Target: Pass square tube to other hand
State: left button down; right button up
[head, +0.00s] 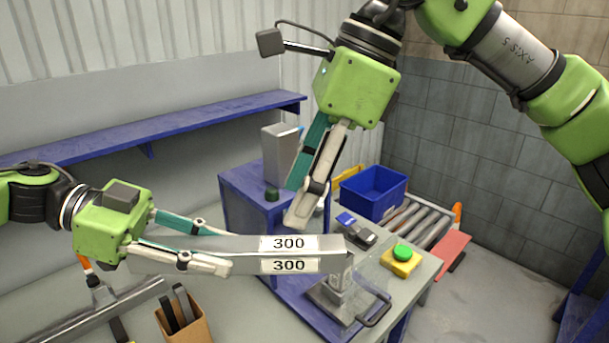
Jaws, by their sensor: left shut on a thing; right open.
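The square tube (220,245) is a long grey bar with two "300" labels near its right end. My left gripper (215,248) is shut on it and holds it roughly level above the table, with its right end reaching over the table's right part. My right gripper (298,205) points down above the tube, near the labelled part. It is open and empty. A small gap seems to lie between its fingertips and the tube, though the exact depth is hard to tell.
Below the tube's right end stands a metal device with a handle (374,311). A green button on a yellow box (401,258) sits to its right. A blue bin (374,191) is behind. A cardboard holder (190,328) stands at front left. A blue shelf (180,125) runs along the wall.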

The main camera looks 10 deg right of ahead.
aim_at(275, 242)
jog(key=x, duration=1)
jog(key=shift+a+f, duration=0.1)
grip_shut()
pick_arm(q)
jog(key=c, duration=1.5)
grip_release()
